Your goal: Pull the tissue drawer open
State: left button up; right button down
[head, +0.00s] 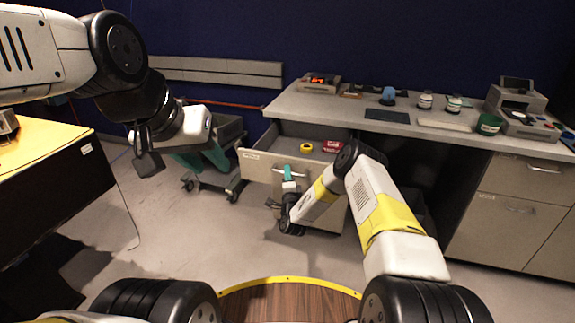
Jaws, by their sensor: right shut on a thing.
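The drawer (258,165) under the grey counter is pulled out, and its inside shows from above. A label sits at the left of its pale front. A yellow ring (306,148) and a red item (333,147) lie inside. My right gripper (289,174) is shut on the drawer handle (303,175) at the middle of the front; a small teal piece shows there, and the fingertips are hard to make out. My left gripper (147,160) hangs in the air at the left, well away from the drawer; its jaw gap is unclear.
The counter (300,101) carries bottles, a dark mat (387,116) and machines. A wheeled cart (215,178) with teal cloth stands left of the drawer. A yellow-topped table (40,157) is at the near left.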

jog(key=shift+f, duration=0.1)
jog(key=c, duration=1.8)
grip_release()
jog(key=shift+o, duration=0.2)
jog(key=v, duration=0.7)
jog(key=shift+s, duration=0.4)
